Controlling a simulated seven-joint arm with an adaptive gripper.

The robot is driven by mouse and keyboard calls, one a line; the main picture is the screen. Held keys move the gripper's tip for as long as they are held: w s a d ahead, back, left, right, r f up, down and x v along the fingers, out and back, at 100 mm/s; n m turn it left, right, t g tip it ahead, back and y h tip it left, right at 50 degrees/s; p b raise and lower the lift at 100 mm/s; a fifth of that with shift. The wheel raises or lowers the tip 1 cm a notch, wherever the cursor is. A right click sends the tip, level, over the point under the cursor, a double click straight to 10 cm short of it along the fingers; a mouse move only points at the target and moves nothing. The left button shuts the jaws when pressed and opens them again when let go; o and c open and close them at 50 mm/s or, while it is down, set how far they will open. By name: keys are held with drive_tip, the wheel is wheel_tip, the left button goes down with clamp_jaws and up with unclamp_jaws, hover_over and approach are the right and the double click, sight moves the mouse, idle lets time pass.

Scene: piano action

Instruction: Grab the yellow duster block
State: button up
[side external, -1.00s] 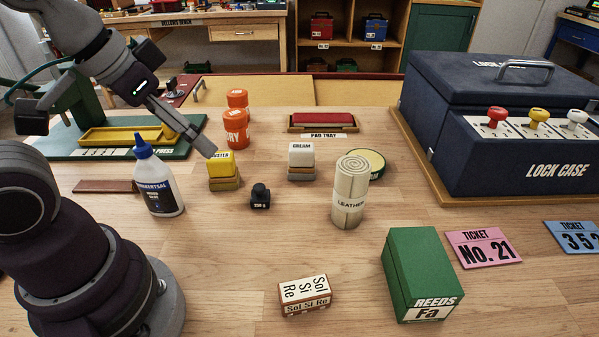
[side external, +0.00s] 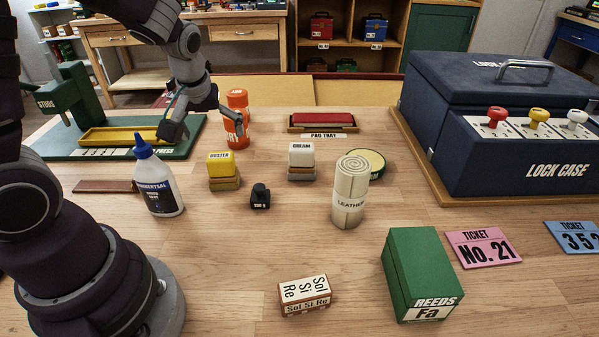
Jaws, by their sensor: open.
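The yellow duster block (side external: 221,163) stands on the wooden bench left of centre, with a yellow upper part labelled DUSTER and a brown lower part. My gripper (side external: 206,133) is above and behind it in the picture, fingers spread and pointing down, empty and apart from the block. One finger shows in front of the green press base and the other in front of the orange containers.
A glue bottle (side external: 158,182) stands left of the duster and orange containers (side external: 236,125) behind it. A small black piece (side external: 260,196) and a cream block (side external: 301,160) are to its right. A leather roll (side external: 350,190) stands farther right.

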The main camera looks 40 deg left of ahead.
sight(220, 156)
drive_tip(key=x, duration=0.8)
drive_tip(key=shift+a+f, duration=0.3)
drive_tip(key=c, duration=1.3)
